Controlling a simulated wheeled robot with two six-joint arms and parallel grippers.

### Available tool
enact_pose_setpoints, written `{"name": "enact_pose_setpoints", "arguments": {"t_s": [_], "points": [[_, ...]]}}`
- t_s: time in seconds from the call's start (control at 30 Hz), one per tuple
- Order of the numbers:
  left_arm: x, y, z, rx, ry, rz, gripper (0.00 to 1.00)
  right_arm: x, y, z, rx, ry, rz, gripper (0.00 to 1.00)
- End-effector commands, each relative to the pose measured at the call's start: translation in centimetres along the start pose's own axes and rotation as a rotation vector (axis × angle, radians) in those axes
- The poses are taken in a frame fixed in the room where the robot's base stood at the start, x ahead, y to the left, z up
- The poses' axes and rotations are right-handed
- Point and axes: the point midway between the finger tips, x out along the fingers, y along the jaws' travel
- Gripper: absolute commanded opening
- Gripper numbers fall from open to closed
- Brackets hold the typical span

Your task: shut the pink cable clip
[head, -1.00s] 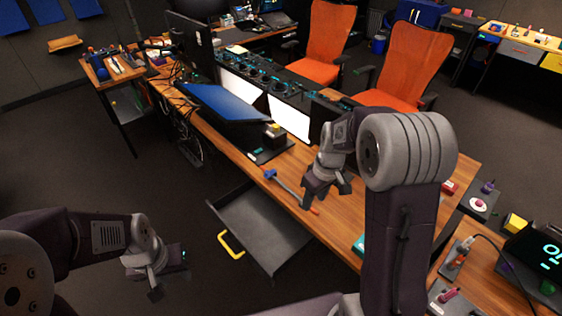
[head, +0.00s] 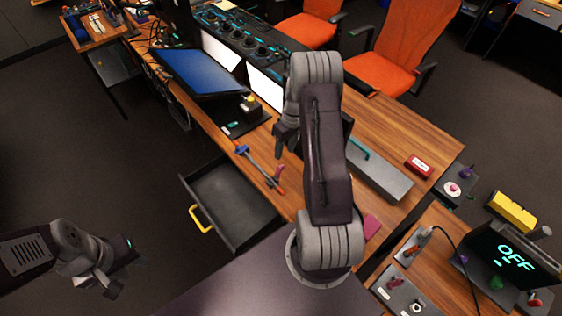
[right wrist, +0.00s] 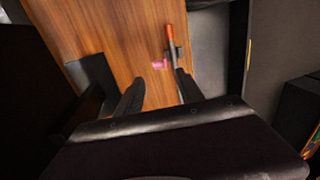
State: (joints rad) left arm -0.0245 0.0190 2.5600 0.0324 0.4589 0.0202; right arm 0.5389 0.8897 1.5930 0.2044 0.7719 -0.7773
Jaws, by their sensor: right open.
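A small pink piece (head: 278,172), which I take to be the cable clip, is on the wooden desk beside the red-ended tool (head: 262,170). In the right wrist view the pink clip (right wrist: 159,64) lies beyond my fingertips, left of the tool's orange end (right wrist: 169,34). It is too small to tell whether it is open or shut. My right gripper (head: 284,150) is over the desk, just above the clip in the head view. Its open fingers (right wrist: 157,84) show nothing between them. My left gripper (head: 118,278) hangs over the floor at lower left, away from the desk; its jaw opening is unclear.
An open drawer (head: 232,205) with a yellow handle juts from the desk's front. A monitor (head: 197,73) and a dark stand (head: 246,118) are behind the tool. My right arm hides part of the desk.

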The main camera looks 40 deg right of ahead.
Motion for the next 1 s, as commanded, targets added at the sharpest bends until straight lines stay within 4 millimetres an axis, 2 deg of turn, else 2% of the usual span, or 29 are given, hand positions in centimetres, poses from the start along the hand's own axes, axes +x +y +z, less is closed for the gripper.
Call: {"name": "enact_pose_setpoints", "arguments": {"t_s": [0.2,0.33,0.5,0.7,0.73,0.87,0.9,1.0], "points": [[-0.9,0.0,-0.1,0.0,0.0,0.0,0.36,4.5,-0.2,0.1,-0.001,-0.005,-0.003,0.45],[-1.2,0.0,-0.1,0.0,0.0,0.0,0.36,6.6,-0.1,0.1,-0.002,-0.003,-0.001,0.45],[-1.3,0.0,-0.1,0.0,0.0,0.0,0.36,7.8,-0.1,0.0,-0.002,0.0,0.0,0.45],[-1.2,0.0,-0.1,0.0,0.0,0.0,0.36,7.8,-0.1,0.0,-0.002,0.0,0.001,0.45],[-1.2,0.0,-0.1,0.0,0.0,0.0,0.36,7.8,-0.1,0.0,-0.002,0.0,0.001,0.39],[-1.2,0.0,-0.1,0.0,0.0,0.0,0.36,7.8,0.0,0.0,-0.002,0.0,0.001,0.03],[-1.2,0.0,-0.1,0.0,0.0,0.0,0.36,7.8,0.0,0.0,-0.002,0.0,0.002,0.0],[-1.2,0.0,-0.1,0.0,0.0,0.0,0.36,7.8,0.0,0.0,-0.002,0.001,0.002,0.0]]}}
